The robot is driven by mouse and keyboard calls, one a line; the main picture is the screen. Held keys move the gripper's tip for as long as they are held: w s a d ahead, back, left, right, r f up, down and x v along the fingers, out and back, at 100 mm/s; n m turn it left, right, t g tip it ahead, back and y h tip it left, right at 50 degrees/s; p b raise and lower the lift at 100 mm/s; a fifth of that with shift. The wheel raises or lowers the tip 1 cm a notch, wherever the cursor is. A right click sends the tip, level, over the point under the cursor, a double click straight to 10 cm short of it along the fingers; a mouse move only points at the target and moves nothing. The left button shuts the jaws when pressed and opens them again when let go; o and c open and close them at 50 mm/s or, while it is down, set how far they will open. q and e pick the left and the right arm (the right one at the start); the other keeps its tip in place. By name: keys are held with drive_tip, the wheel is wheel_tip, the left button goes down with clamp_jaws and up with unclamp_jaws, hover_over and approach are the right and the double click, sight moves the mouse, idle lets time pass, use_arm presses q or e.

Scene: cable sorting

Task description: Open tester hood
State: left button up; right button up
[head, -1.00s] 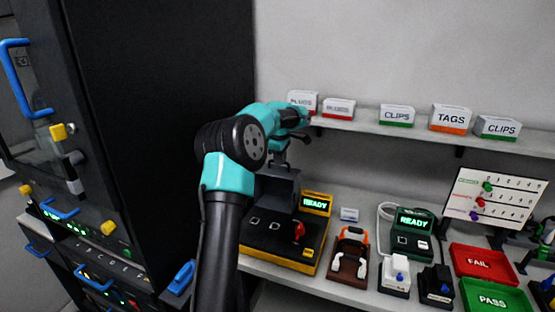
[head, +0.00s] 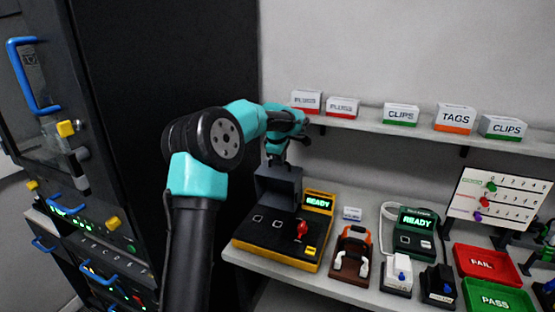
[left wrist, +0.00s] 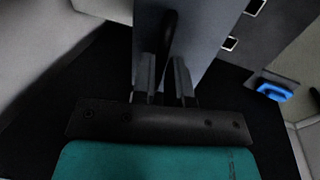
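The tester is a yellow and black box (head: 270,246) on the bench with a lit READY screen (head: 318,203) and a red switch (head: 302,230). Its grey hood (head: 281,187) stands over the back left of the box. The hood's grey face also fills the upper middle of the left wrist view (left wrist: 205,30), with a dark handle (left wrist: 168,35) on it. My left gripper (head: 275,160) is just above the hood, pointing down. In the left wrist view its fingers (left wrist: 167,85) are close together on both sides of the handle. My right gripper is not in view.
A tall black rack (head: 160,90) with blue handles stands close at left. A shelf (head: 360,123) with labelled boxes runs behind the bench. Right of the tester are a brown holder (head: 351,258), a green READY device (head: 416,232), and red FAIL (head: 485,263) and green PASS trays (head: 497,297).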

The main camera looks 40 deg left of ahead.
use_arm(q)
drive_tip(key=o, duration=0.4)
drive_tip(key=shift+r, duration=0.1)
drive_tip(key=v, duration=1.7)
drive_tip(key=shift+s+r, duration=0.1)
